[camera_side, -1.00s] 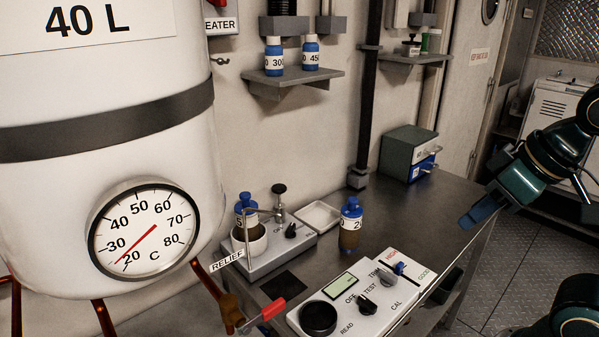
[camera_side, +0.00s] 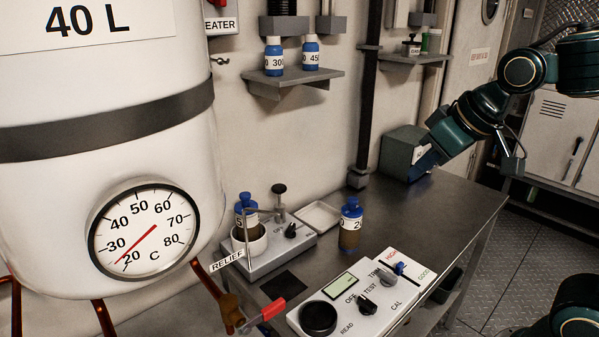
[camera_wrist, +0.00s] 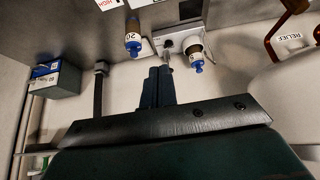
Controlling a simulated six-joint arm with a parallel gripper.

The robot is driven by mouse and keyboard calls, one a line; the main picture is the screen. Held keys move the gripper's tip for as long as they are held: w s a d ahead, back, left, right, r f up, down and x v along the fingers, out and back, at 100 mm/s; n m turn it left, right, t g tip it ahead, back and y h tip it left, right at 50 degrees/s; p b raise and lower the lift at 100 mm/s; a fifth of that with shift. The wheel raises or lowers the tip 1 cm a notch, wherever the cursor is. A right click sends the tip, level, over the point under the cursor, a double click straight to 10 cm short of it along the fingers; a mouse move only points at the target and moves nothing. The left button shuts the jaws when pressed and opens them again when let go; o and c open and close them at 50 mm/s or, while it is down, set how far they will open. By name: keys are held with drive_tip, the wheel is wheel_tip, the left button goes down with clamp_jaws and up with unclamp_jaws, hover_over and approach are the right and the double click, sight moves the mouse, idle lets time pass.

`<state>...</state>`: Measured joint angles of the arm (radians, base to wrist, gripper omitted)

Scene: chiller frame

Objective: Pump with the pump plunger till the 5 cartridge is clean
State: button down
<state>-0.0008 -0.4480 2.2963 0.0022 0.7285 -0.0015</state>
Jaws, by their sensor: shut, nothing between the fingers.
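The 5 cartridge (camera_side: 246,216), blue-capped with a brownish body, stands in a white cup on the grey pump unit (camera_side: 268,263). It also shows in the wrist view (camera_wrist: 195,52). The pump plunger (camera_side: 279,191) is a dark knob on an upright rod behind and right of the cartridge; it stands raised. My gripper (camera_side: 424,164) is shut and empty, in front of the green box at the bench's far end, well right of the plunger. Its blue fingers (camera_wrist: 158,86) point toward the pump unit in the wrist view.
A 20 cartridge (camera_side: 350,226) stands on the bench between my gripper and the pump unit. A white tray (camera_side: 318,214) lies behind it. A meter panel (camera_side: 345,309) is in front, and the green box (camera_side: 401,147) is at the back.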

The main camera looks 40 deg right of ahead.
drive_tip(key=w+f+t, duration=0.1)
drive_tip(key=w+f, duration=0.2)
drive_tip(key=w, duration=1.2)
drive_tip(key=w+f+t, duration=0.1)
drive_tip(key=w+f, duration=0.3)
drive_tip(key=w, duration=1.2)
drive_tip(key=shift+w+f+t, duration=0.15)
drive_tip(key=shift+f+t, duration=0.15)
drive_tip(key=shift+f, duration=0.1)
hover_over(281, 189)
wheel_tip(281, 189, down, 7)
drive_tip(key=shift+r, duration=0.1)
wheel_tip(281, 189, down, 3)
drive_tip(key=shift+f, duration=0.6)
